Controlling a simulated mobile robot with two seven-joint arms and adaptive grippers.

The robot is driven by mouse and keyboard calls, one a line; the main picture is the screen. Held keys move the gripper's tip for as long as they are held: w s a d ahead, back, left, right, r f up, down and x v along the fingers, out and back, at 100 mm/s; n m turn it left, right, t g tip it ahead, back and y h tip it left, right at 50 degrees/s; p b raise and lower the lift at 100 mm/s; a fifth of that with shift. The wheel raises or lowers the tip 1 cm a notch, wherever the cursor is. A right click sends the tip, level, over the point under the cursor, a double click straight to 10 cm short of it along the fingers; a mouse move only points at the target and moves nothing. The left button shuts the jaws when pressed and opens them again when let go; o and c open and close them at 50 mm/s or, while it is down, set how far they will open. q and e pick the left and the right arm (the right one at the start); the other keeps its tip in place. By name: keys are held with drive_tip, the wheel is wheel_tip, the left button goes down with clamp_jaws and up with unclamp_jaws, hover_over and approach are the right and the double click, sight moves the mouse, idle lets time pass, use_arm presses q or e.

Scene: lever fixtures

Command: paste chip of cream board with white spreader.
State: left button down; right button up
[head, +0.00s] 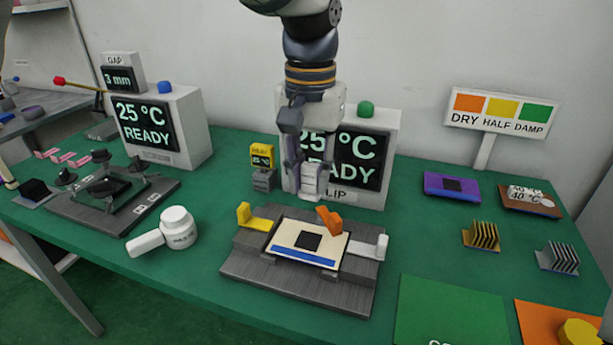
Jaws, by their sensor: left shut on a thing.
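The cream board (285,247) lies in a grey fixture (265,280) at the front middle, with a dark square chip (308,241) on it and a blue strip along its front edge. My left gripper (303,172) hangs behind and above the board, pointing down, in front of a display box. It is shut on a small white block that looks like the white spreader (310,182). The spreader is apart from the chip, and its lower tip is hard to make out. My right gripper is not in view.
A white pot with a handle (178,229) stands left of the fixture. Display boxes (190,120) stand behind. Finned blocks (481,236) and a green mat (450,310) lie right.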

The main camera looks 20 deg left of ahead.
use_arm(q)
drive_tip(key=shift+s+a, duration=0.1)
drive_tip(key=shift+a, duration=0.05)
drive_tip(key=shift+f, duration=4.7)
drive_tip(key=shift+f, duration=0.3)
